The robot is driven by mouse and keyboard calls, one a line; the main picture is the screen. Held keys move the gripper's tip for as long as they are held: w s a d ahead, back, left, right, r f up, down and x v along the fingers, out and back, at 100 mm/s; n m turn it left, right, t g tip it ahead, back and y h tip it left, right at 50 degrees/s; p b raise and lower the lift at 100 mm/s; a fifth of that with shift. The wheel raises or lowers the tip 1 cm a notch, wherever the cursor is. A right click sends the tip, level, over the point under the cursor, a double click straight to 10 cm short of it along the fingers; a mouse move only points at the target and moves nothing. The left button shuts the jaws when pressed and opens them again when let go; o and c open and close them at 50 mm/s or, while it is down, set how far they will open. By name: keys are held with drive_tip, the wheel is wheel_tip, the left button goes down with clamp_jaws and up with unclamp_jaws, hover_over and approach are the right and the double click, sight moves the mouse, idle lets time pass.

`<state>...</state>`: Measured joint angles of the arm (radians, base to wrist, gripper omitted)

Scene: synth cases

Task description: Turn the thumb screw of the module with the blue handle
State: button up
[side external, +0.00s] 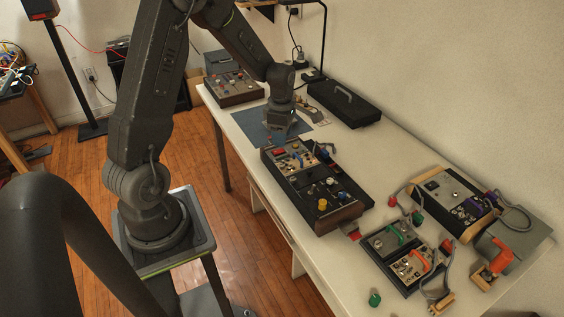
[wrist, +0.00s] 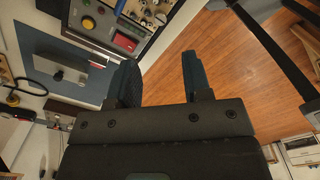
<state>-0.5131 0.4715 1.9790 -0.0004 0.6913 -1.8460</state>
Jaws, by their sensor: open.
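A dark case with wooden ends (side external: 344,217) holds several modules on the table. A small blue part (side external: 322,155) stands at the right of its far half; it is too small to tell whether it is the blue handle. A blue knob (side external: 342,196) sits in its near half. I cannot make out the thumb screw. My gripper (side external: 283,124) is above the blue mat, just beyond the case's far end. In the wrist view, my gripper (wrist: 159,60) is open with nothing between its fingers. Part of a case with a red button (wrist: 125,42) shows beyond them.
A blue mat (side external: 250,124) lies under my gripper. A black case with a grey handle (side external: 345,104) is at the back right. Modules with a green handle (side external: 397,232) and an orange handle (side external: 420,262) lie nearer, beside another case (side external: 446,188). Loose knobs and cables lie around them.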

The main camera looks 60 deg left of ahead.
sight(282, 165)
wheel_tip(282, 165, down, 10)
drive_tip(key=shift+f, duration=0.25)
drive_tip(key=shift+c, duration=0.4)
clamp_jaws()
